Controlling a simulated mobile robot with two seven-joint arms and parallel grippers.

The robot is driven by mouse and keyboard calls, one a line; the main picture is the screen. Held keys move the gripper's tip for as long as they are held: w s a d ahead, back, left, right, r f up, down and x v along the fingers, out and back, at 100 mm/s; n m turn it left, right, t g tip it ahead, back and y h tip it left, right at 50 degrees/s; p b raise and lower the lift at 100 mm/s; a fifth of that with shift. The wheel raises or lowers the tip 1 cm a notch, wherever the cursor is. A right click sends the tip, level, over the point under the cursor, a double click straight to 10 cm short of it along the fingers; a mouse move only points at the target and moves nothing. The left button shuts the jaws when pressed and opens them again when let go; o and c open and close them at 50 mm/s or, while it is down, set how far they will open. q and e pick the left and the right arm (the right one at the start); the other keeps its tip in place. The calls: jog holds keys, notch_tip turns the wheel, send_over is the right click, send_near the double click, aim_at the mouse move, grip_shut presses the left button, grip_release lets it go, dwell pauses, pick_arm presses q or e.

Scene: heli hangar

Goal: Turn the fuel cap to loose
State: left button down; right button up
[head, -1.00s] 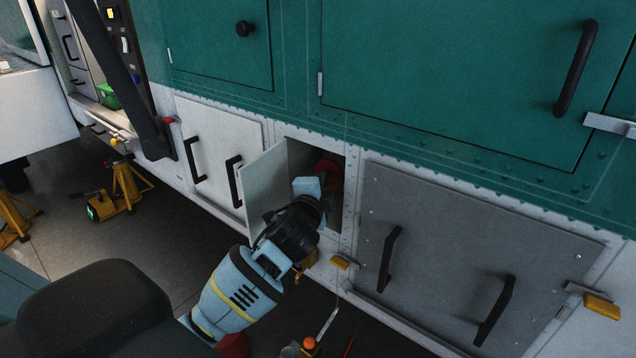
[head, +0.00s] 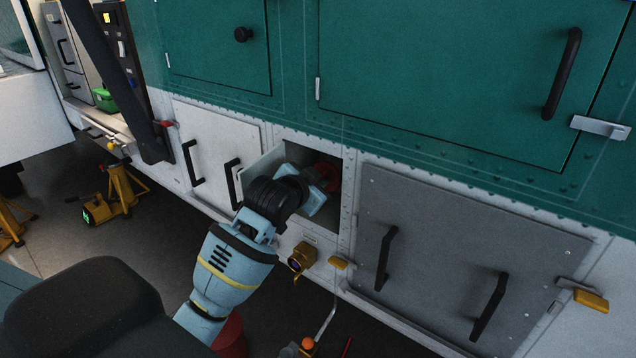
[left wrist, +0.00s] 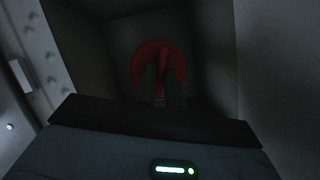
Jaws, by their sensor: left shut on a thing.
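The red fuel cap (head: 328,172) sits in a square recess low in the helicopter's side, behind a small open door (head: 262,167). My left gripper (head: 318,186) reaches into the recess and is shut on the cap. In the left wrist view the cap (left wrist: 146,68) is a dark red disc with a raised bar across it. The left gripper's fingers (left wrist: 162,86) lie on both sides of that bar. The fingers hide part of the cap, and the recess is dark. My right gripper is not in view.
A grey panel (head: 450,250) with black handles is right of the recess, and a white panel (head: 215,150) is left of it. A brass fitting (head: 301,257) and a yellow latch (head: 338,263) stick out below. Yellow jack stands (head: 122,190) are on the floor at left.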

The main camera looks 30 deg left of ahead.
pick_arm(q)
jog(key=shift+a+n+h, duration=0.15)
jog(key=shift+n+h, duration=0.65)
jog(key=shift+n, duration=0.4)
jog(key=c, duration=1.5)
grip_release()
